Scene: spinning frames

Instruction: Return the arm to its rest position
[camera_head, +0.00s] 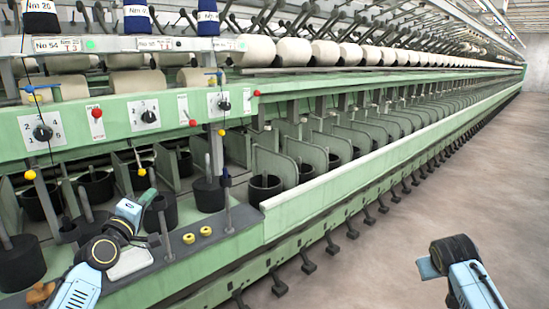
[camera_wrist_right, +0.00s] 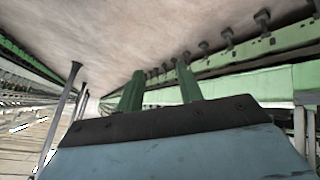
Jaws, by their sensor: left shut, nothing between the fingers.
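My left arm (camera_head: 103,252) comes in from the lower left of the head view and bends over the green machine's front shelf. My left gripper (camera_head: 149,197) is at its far end, small, near the dark pots, and looks empty. My right arm (camera_head: 462,272) stands at the lower right over the bare floor, and its fingers cannot be made out there. In the right wrist view my right gripper (camera_wrist_right: 160,90) shows two green fingers standing apart, with nothing between them.
The long green spinning frame (camera_head: 340,190) runs from the left to the back right, with pedals (camera_head: 308,262) along its lower edge. Dark pots (camera_head: 265,188) stand in its bays. Two yellow rings (camera_head: 197,235) lie on the grey shelf. The floor (camera_head: 400,235) on the right is clear.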

